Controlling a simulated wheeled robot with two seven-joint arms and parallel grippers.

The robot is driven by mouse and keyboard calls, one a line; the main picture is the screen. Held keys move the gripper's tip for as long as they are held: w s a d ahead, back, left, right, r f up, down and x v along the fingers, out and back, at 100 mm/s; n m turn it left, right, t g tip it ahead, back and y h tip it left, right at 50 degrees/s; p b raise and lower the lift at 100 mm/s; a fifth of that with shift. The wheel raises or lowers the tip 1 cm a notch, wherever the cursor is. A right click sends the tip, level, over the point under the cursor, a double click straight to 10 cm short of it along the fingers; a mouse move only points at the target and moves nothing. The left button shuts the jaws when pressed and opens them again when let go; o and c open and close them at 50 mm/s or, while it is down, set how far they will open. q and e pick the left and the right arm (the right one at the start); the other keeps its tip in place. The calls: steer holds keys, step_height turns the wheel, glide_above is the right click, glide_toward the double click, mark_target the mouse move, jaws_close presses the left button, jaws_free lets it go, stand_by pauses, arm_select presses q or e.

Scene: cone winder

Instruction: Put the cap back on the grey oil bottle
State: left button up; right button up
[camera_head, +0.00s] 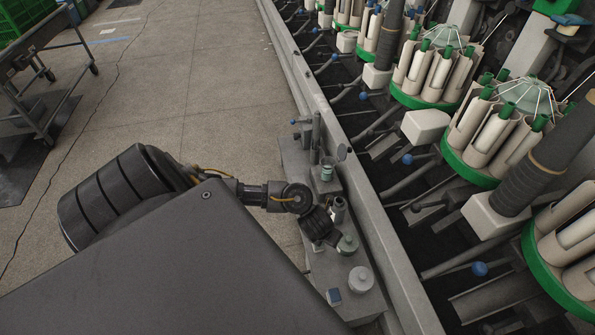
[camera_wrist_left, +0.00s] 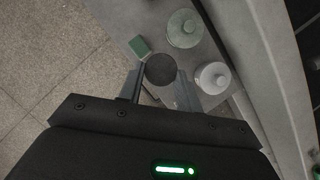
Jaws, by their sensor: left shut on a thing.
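My left gripper (camera_wrist_left: 159,88) is shut on a dark round piece, which looks like the cap (camera_wrist_left: 160,69), with one finger on each side. In the head view my left gripper (camera_head: 324,232) is a dark shape above the grey ledge. Beside it on the ledge stands a small grey bottle (camera_head: 338,209), partly hidden by the gripper; I cannot tell if it is the oil bottle. What is under the dark round piece is hidden, so I cannot tell whether it touches a bottle. My right gripper is not in view.
Open floor (camera_head: 190,110) lies left.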

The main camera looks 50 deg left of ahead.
arm_select(q)
steer(key=w+d+r+m+g+h, duration=0.1)
steer(key=w+d+r+m+h, duration=0.25)
steer(key=d+r+m, duration=0.45)
steer(key=w+d+r+m+g+h, duration=0.1)
steer(key=w+d+r+m+h, duration=0.1)
steer(key=w+d+r+m, duration=0.5)
steer(key=s+a+r+m+g, duration=0.2)
steer(key=r+m, duration=0.4)
steer(key=r, duration=0.4)
steer(key=s+a+r+m+g, duration=0.3)
steer(key=s+a+r+m, duration=0.2)
steer(key=r, duration=0.6)
steer(key=m, duration=0.2)
steer(key=shift+s+r+m+y, duration=0.15)
steer(key=shift+r+m+y, duration=0.15)
steer(key=shift+y, duration=0.05)
